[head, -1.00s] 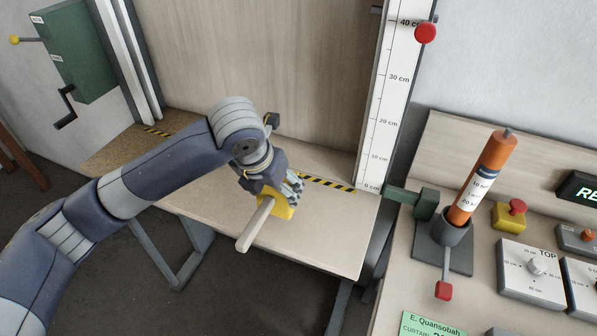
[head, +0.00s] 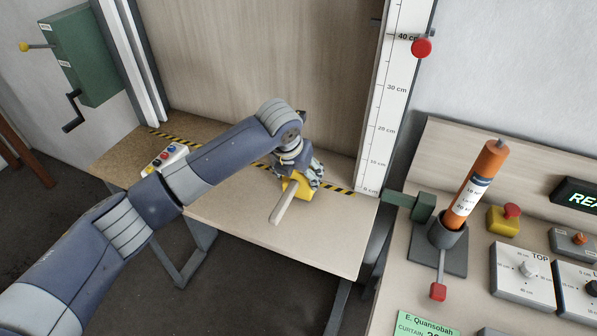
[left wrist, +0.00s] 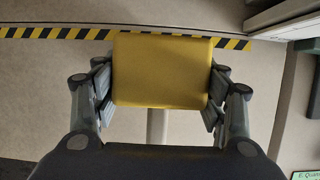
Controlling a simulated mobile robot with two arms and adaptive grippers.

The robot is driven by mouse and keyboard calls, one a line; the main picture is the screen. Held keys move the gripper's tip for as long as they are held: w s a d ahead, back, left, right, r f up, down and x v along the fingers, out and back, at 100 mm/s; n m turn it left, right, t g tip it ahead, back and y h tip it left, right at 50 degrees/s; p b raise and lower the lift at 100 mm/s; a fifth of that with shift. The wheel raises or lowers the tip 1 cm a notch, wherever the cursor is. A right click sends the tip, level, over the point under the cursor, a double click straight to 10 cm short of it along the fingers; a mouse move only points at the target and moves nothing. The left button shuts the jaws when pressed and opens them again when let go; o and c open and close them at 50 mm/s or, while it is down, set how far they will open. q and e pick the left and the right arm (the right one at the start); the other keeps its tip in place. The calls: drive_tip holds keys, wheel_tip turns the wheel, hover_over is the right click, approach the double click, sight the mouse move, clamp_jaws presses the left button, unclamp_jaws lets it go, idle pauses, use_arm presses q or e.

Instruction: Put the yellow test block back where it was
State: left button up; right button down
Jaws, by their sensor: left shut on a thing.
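The yellow test block (head: 297,188) with its pale handle (head: 282,207) is at the striped line on the wooden table (head: 240,215). My left gripper (head: 300,182) is shut on the block, with a finger on each side. The left wrist view shows the block (left wrist: 160,72) between the finger pads of the gripper (left wrist: 160,90), its far edge over the striped line. The handle points toward the table's front edge. Whether the block touches the table is hard to tell. My right gripper is not in view.
The black and yellow striped line (head: 340,189) crosses the table below the upright wooden panel (head: 270,70). A white box with coloured buttons (head: 165,158) lies at the left, beside my arm. At the right are a centimetre scale (head: 388,110) and a console with an orange cylinder (head: 476,183).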

sight(291, 188)
use_arm(q)
drive_tip(key=shift+f, duration=0.3)
drive_tip(key=shift+f, duration=0.2)
drive_tip(key=o, duration=1.1)
drive_tip(key=shift+r, duration=0.1)
drive_tip(key=shift+r, duration=0.3)
drive_tip(key=b+v, duration=0.2)
drive_tip(key=v, duration=0.9)
drive_tip(key=shift+s+r, duration=0.15)
drive_tip(key=shift+r, duration=0.15)
drive_tip(key=shift+s+f, duration=0.1)
